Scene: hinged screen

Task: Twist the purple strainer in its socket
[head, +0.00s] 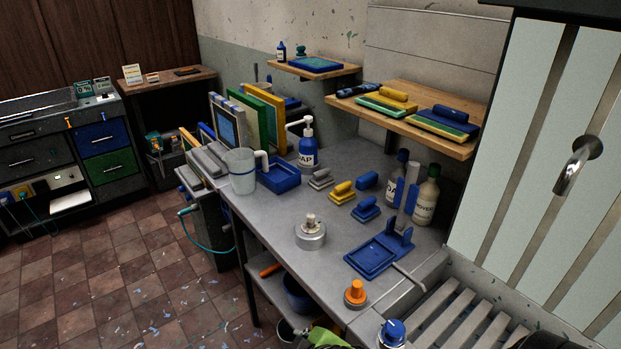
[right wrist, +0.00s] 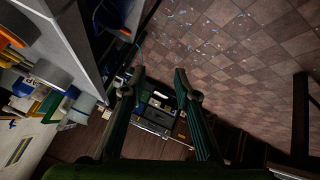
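I see no clearly purple strainer in either view. Three round fittings sit along the grey bench: a silver one with a pale knob (head: 310,235), one with an orange knob (head: 355,291), and one with a blue knob (head: 393,331) at the bottom edge. I cannot tell whether any of them is the strainer or its socket. My right gripper (right wrist: 160,78) shows in the right wrist view with its two dark fingers wide apart and nothing between them. It is over the floor side, clear of the bench. My left gripper is not in view.
The bench (head: 275,222) carries a blue soap bottle (head: 308,148), a clear jug (head: 241,172), several small blocks, and a blue hinged tray (head: 378,254). A slatted grey rack (head: 465,315) and a metal spout (head: 575,168) are at right. Tiled floor (head: 120,270) is open at left.

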